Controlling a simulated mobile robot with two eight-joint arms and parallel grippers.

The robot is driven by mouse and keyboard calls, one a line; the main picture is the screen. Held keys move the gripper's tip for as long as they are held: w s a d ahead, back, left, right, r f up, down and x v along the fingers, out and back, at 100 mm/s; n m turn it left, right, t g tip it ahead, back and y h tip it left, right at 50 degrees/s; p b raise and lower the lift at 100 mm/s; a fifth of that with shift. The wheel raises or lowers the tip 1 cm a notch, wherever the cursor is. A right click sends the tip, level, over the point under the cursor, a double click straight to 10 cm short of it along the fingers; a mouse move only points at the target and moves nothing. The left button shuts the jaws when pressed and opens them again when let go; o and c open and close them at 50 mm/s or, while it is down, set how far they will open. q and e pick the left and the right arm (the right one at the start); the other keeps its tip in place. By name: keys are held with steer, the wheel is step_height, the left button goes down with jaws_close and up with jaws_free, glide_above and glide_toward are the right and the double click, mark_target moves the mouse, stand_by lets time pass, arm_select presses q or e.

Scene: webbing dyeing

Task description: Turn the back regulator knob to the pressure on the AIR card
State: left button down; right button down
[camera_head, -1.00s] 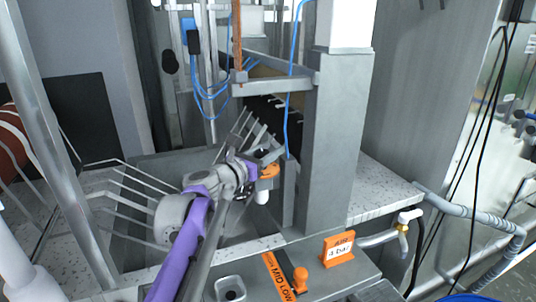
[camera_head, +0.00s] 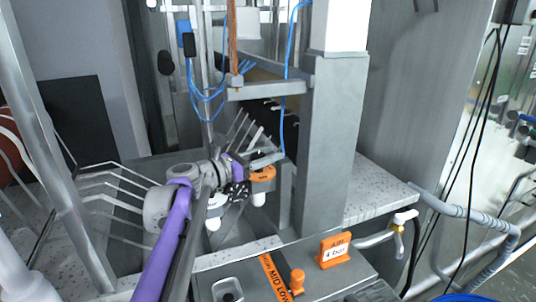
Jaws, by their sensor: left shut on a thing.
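The orange AIR card (camera_head: 335,250) stands on the grey front ledge and reads "4 bar". A regulator with an orange band (camera_head: 262,174) and a white bowl (camera_head: 258,198) sits left of the grey post. My left gripper (camera_head: 264,160) reaches in from the left over the top of this regulator and is shut on its knob, which the fingers mostly hide. A second white bowl (camera_head: 213,222) shows below my left wrist; the rest of that unit is hidden. No gauge reading is legible. My right gripper is not in view.
Thin metal rods (camera_head: 110,205) fan out at the left. Blue cables (camera_head: 208,100) hang behind.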

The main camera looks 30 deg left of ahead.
arm_select(q)
steer(key=shift+c, duration=1.9)
jaws_free()
step_height(320, 180, up, 10)
steer(key=shift+p, duration=0.35)
